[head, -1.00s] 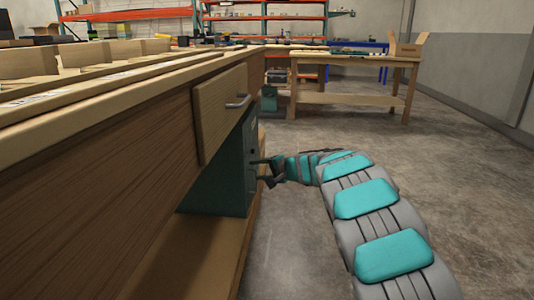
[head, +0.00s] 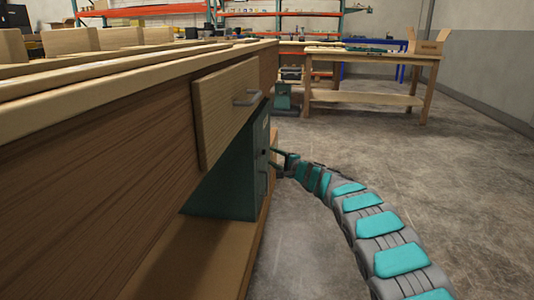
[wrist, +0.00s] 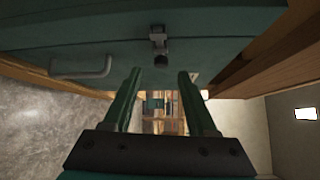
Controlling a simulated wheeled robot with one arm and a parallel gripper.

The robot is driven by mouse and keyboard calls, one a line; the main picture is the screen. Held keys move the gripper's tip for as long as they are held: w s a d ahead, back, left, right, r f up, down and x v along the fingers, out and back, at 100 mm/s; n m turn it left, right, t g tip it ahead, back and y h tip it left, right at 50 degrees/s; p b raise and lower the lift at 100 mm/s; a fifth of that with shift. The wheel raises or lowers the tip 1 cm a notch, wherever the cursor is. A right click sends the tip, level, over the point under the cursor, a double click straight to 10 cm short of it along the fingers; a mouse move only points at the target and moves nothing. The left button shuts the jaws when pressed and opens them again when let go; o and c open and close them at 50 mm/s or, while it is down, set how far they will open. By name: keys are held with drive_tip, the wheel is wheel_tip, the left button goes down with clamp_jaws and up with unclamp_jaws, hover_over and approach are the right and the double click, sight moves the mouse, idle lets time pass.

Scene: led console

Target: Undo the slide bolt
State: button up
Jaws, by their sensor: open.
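The green metal cabinet (head: 225,180) stands under the wooden workbench. In the wrist view its green face (wrist: 220,45) fills the top, with a small grey metal slide bolt (wrist: 158,38) near the middle and a dark round knob or hole just below it. A grey bar handle (wrist: 82,70) is to the left. My gripper (wrist: 159,74) is open and empty, its two green fingers pointing at the face on either side of the bolt's line. They look short of the bolt. In the head view my gripper (head: 278,158) is beside the cabinet's front; the bolt is too small to make out there.
A wooden drawer (head: 225,112) with a grey handle juts out above the cabinet. A wooden ledge (head: 200,262) runs below it. Another wooden table (head: 365,97) with a cardboard box stands farther back. Concrete floor to the right is free.

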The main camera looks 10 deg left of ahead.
drive_tip(key=shift+p+x, duration=1.25)
drive_tip(key=shift+x, duration=1.25)
clamp_jaws()
